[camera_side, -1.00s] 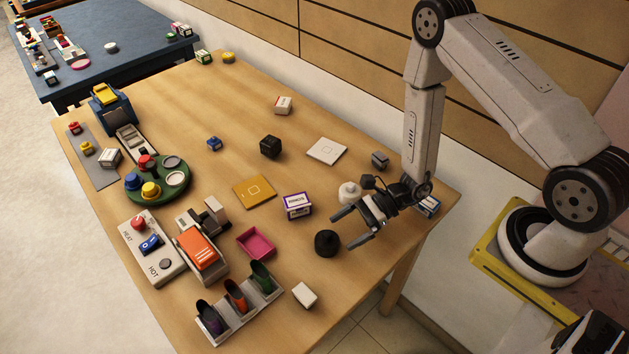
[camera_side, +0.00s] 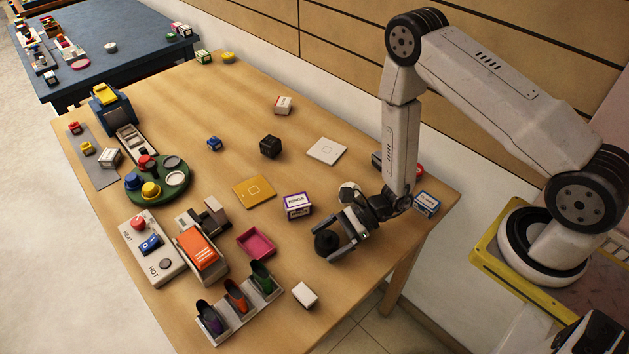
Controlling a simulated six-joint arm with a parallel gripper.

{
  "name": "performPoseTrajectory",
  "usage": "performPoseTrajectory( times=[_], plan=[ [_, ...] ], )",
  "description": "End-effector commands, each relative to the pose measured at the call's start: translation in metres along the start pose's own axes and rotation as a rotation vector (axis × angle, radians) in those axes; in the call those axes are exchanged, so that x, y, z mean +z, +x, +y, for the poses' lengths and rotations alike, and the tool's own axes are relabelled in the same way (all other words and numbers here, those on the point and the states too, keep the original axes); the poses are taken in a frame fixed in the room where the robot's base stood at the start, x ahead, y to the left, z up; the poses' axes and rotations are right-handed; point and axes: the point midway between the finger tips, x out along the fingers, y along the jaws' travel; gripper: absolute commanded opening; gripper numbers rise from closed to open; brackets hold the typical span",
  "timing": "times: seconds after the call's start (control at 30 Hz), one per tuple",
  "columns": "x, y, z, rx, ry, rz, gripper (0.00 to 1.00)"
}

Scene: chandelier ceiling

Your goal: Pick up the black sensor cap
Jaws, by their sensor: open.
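A round black cap (camera_side: 325,242), which I take for the sensor cap, sits on the wooden table near its front right edge. My gripper (camera_side: 331,243) is low over the table with its fingers reaching left around the cap. The jaws are open, one finger on the far side and one on the near side. The gripper partly hides the cap, and I cannot tell whether a finger touches it.
A purple-edged white box (camera_side: 298,206) stands just behind the cap. A pink tray (camera_side: 257,243) lies to the left and a white block (camera_side: 305,294) in front. A black cube (camera_side: 270,146) sits farther back.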

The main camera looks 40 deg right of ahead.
Motion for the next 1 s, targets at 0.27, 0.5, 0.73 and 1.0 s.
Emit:
performPoseTrajectory(
  times=[0.27, 0.5, 0.73, 1.0],
  plan=[
    [0.000, 0.000, 0.000, 0.000, 0.000, 0.000, 0.68],
    [0.000, 0.000, 0.000, 0.000, 0.000, 0.000, 0.18],
    [0.001, -0.001, 0.000, 0.000, 0.000, 0.000, 0.18],
    [0.012, -0.005, -0.001, -0.001, -0.001, 0.000, 0.18]
  ],
)
